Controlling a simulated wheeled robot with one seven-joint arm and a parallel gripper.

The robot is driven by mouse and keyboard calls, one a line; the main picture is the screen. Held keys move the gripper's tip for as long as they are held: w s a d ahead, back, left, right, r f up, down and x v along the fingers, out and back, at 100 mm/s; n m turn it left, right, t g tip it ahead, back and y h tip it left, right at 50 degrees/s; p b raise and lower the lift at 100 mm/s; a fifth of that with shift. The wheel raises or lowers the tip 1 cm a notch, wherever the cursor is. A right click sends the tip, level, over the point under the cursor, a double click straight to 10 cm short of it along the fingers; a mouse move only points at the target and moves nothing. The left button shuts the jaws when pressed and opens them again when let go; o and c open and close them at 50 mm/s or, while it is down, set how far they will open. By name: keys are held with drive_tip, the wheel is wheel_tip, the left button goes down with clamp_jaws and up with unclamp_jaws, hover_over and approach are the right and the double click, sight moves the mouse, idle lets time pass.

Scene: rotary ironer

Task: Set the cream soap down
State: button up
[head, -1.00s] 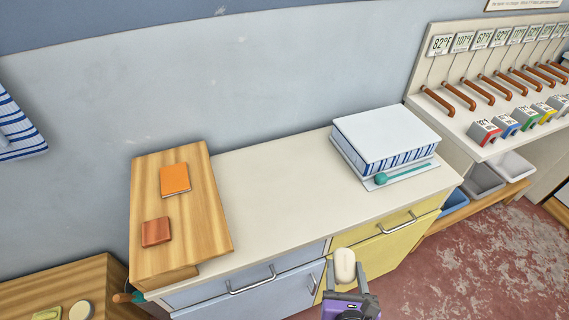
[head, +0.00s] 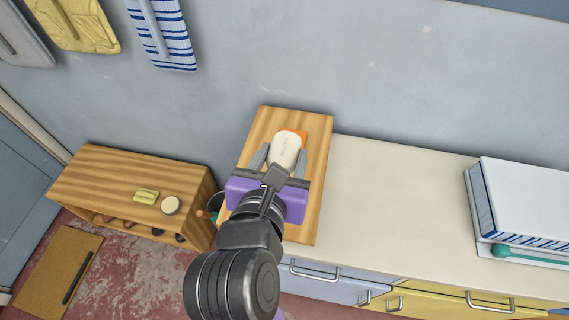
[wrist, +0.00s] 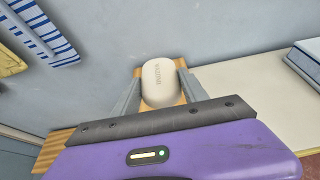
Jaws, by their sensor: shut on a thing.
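The cream soap (head: 286,150) is a pale oval bar with faint lettering on it. It is between the two fingers of my gripper (head: 283,158), which is shut on it. In the head view it is over the wooden board (head: 316,190) on the counter, in front of an orange block (head: 300,133) that it partly covers. In the wrist view the soap (wrist: 158,80) shows between the fingers. I cannot tell whether it touches the board. The reddish-brown block seen earlier on the board is hidden now.
A low wooden shelf (head: 105,172) at left holds a yellow-green bar (head: 147,196) and a round cream piece (head: 171,205). The counter (head: 395,205) is clear between the board and a white-topped box (head: 530,195) at right. Cloths hang on the wall.

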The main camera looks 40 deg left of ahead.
wheel_tip(320, 180, down, 20)
drive_tip(key=shift+r+b, duration=0.2)
drive_tip(key=shift+b, duration=0.1)
idle(0.3)
drive_tip(key=o, duration=1.1)
drive_tip(key=shift+f, duration=0.1)
drive_tip(key=shift+o, duration=0.2)
drive_tip(key=shift+s, duration=0.1)
drive_tip(key=v, duration=1.2)
drive_tip(key=shift+b, duration=0.35)
